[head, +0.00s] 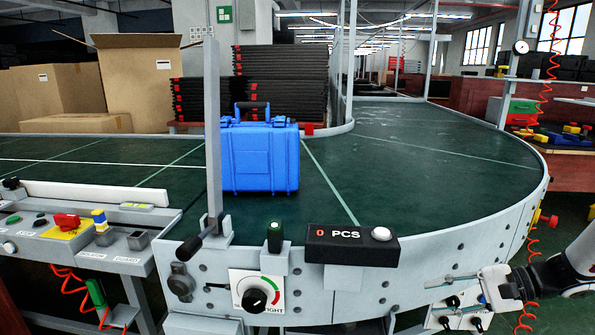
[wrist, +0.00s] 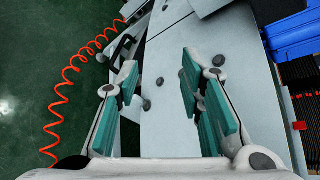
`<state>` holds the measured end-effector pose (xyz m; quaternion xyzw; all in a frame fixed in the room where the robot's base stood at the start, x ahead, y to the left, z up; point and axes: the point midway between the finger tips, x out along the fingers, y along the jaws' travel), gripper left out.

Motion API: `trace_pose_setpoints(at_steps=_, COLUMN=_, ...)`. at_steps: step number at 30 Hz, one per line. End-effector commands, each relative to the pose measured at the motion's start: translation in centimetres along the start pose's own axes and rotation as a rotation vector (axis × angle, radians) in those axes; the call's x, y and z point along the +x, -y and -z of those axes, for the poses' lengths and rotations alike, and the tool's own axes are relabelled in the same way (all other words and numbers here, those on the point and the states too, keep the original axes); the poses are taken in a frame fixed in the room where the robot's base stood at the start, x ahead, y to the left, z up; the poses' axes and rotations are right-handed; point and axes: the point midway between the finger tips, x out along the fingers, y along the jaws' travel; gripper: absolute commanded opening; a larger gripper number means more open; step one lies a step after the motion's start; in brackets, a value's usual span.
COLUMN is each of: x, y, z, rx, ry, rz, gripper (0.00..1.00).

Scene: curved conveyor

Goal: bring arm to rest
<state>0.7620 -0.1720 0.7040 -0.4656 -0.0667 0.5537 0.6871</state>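My gripper (head: 455,291) is at the right of the head view, low beside the outer side wall of the curved conveyor (head: 452,232). In the wrist view my gripper (wrist: 158,68) has its two teal-padded fingers spread apart with nothing between them. Part of the arm shows at the right edge of the head view. Whether the fingers touch the conveyor side cannot be told.
A blue case (head: 260,160) stands upright on the green belt, well apart from my gripper. A counter box (head: 352,245) and a dial (head: 257,297) are on the conveyor's near side. A red coiled hose (wrist: 65,85) hangs left in the wrist view.

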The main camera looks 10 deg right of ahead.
Motion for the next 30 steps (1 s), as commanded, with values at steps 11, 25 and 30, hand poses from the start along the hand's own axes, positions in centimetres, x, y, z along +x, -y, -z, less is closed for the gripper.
trace_pose_setpoints(at_steps=11, x=3.7, y=2.5, z=-15.7, rx=-0.264, ry=0.076, rz=-0.477, gripper=0.35)
trace_pose_setpoints(at_steps=25, x=2.2, y=-2.5, z=-30.5, rx=-0.625, ry=0.011, rz=-0.935, gripper=0.35)
trace_pose_setpoints(at_steps=30, x=0.6, y=-5.2, z=-33.4, rx=-0.757, ry=-0.045, rz=-1.044, gripper=0.35)
